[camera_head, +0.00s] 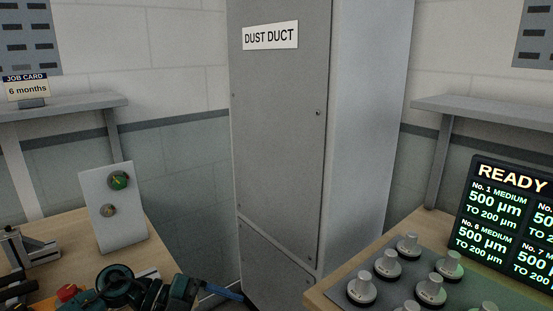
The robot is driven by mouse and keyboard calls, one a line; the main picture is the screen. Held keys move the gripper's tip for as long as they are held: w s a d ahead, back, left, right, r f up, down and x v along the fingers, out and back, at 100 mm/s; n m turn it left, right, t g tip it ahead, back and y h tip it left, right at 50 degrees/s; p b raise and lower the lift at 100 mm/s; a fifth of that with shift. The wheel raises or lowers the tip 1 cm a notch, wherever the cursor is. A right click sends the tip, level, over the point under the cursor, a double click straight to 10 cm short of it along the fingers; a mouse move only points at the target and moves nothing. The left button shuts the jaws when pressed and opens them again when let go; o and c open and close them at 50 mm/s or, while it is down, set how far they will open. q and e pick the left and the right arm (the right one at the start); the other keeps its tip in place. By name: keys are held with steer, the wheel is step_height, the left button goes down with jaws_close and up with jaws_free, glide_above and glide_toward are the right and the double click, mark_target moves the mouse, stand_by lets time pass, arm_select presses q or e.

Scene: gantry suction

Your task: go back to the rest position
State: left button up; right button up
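Neither of my grippers can be made out in the head view. A dark, teal-and-black jointed shape (150,293) crosses the bottom left, low over the left bench, and is cut off by the lower edge. I cannot tell whether it is part of my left arm. A thin blue piece (224,292) shows to the right of it. My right arm does not show. The task names no object.
A tall grey dust duct (280,130) stands in the middle. The left wooden bench (150,255) carries a gauge panel (108,222) and a grey metal fixture (20,250). At right are a grey panel with several knobs (388,264) and a READY screen (510,225). Shelves (490,108) flank the duct.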

arm_select(q)
steer(key=s+d+r+n+t+h, duration=0.2)
steer(key=d+r+n+t+h, duration=0.1)
steer(key=d+n+t+h, duration=0.15)
steer(key=s+a+f+n+t+y+p, duration=0.1)
steer(key=s+a+f+n+t+y, duration=0.2)
steer(key=s+f+n+y, duration=0.3)
steer(key=s+a+f+n+t+y+p, duration=0.2)
steer(key=s+f+n+y, duration=0.4)
steer(key=f+n, duration=0.6)
steer(key=a+t+y, duration=0.1)
steer(key=a+y, duration=0.1)
steer(key=shift+s+a+f+n, duration=0.3)
steer(key=shift+s+a+n, duration=0.05)
steer(key=shift+s+a, duration=0.05)
steer(key=shift+y, duration=0.25)
